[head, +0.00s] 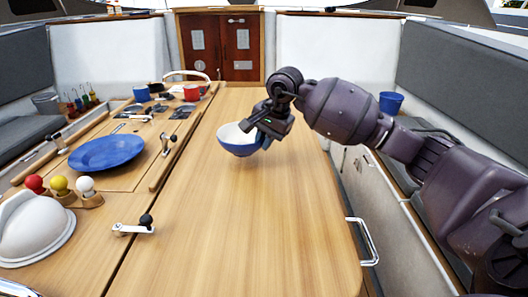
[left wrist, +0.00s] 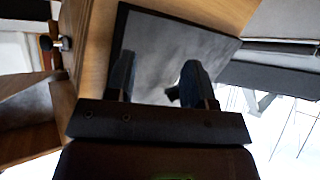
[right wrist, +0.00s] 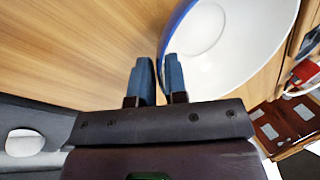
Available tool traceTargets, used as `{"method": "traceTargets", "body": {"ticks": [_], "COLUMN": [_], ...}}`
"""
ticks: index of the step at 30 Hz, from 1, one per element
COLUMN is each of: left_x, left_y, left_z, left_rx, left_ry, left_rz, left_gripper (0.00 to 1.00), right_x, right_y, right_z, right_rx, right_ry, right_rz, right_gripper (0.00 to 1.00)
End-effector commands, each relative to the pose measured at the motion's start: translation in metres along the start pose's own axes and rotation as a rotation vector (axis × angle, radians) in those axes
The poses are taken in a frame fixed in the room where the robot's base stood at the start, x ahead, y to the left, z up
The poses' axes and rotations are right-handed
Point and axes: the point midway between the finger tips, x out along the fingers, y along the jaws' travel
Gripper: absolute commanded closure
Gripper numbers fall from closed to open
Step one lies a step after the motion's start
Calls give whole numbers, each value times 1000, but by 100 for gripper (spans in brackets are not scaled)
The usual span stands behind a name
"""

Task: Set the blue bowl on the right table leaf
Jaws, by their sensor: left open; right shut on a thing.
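The blue bowl (head: 236,143), white inside, is upright at the far part of the right table leaf (head: 215,235). My right gripper (head: 266,134) is shut on the right side of its rim. In the right wrist view the bowl (right wrist: 228,45) shows its white inside, with its wall between the two fingertips (right wrist: 160,66). I cannot tell whether the bowl's base touches the wood or is just above it. My left gripper (left wrist: 156,72) is open and empty in the left wrist view, and out of the head view.
A blue plate (head: 106,152), a white dome (head: 34,230), coloured knobs (head: 60,185) and metal latches (head: 134,226) are on the left of the table. Red mug (head: 191,92) and blue mug (head: 141,93) stand farther back. A metal handle (head: 366,242) edges the right leaf, otherwise clear.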

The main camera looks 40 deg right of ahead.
Motion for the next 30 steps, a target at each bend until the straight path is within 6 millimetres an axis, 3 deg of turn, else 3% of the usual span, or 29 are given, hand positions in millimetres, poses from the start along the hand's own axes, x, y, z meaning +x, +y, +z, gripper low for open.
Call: {"method": "traceTargets", "body": {"ticks": [6,18,19,23,30], "left_x": [-1,0,-1,-1,-1], "left_y": [0,0,-1,-1,-1], "left_z": [5,7,6,5,5], "left_rx": [1,4,4,4,4], "left_ry": [-9,-12,-10,-10,-9], "left_rz": [0,1,0,0,0], "left_gripper": [51,51,51,51,51], "right_x": [29,34,35,34,34], "right_y": [10,12,12,12,12], "right_z": [1,0,0,1,1], "right_rx": [1,0,0,0,0], "right_ry": [-2,0,0,0,0], "right_rz": [0,1,2,1,1], "right_gripper": [100,100,84,64,61]}}
